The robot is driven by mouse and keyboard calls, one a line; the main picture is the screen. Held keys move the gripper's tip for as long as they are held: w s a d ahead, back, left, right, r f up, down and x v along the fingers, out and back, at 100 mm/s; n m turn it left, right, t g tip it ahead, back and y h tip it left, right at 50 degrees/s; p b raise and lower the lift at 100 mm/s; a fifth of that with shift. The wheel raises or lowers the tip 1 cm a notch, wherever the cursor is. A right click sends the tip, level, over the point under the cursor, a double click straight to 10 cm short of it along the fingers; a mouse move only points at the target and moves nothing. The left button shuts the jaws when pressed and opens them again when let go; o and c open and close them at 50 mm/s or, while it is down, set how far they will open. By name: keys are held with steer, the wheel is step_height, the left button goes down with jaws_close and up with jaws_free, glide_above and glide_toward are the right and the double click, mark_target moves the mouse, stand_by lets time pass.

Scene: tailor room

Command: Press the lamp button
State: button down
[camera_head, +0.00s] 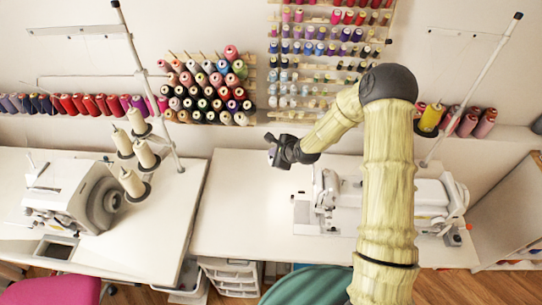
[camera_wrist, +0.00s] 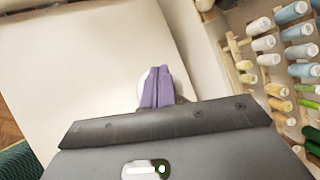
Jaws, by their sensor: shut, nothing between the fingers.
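My gripper (camera_head: 272,150) is above the back part of the right-hand white table in the head view, at the left end of my arm. In the wrist view its two purple fingers (camera_wrist: 157,88) are together with nothing between them. A white rounded thing (camera_wrist: 142,86) shows beside and behind the fingers, mostly hidden by them. I cannot tell whether it is the lamp or its button, or whether the fingers touch it. No lamp or button can be made out clearly in the head view.
The right table (camera_head: 240,210) is bare left of a white sewing machine (camera_head: 435,195), which my arm partly covers. Another machine (camera_head: 75,195) and cream thread cones (camera_head: 133,182) stand on the left table. Thread racks (camera_head: 205,90) line the wall. A green chair (camera_head: 305,285) is in front.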

steer(key=shift+s, duration=0.1)
stand_by(0.3)
steer(key=shift+r+p, duration=0.35)
steer(key=shift+r+p, duration=0.7)
steer(key=shift+r, duration=0.2)
steer(key=shift+r+p, duration=1.45)
steer(key=shift+r, duration=0.7)
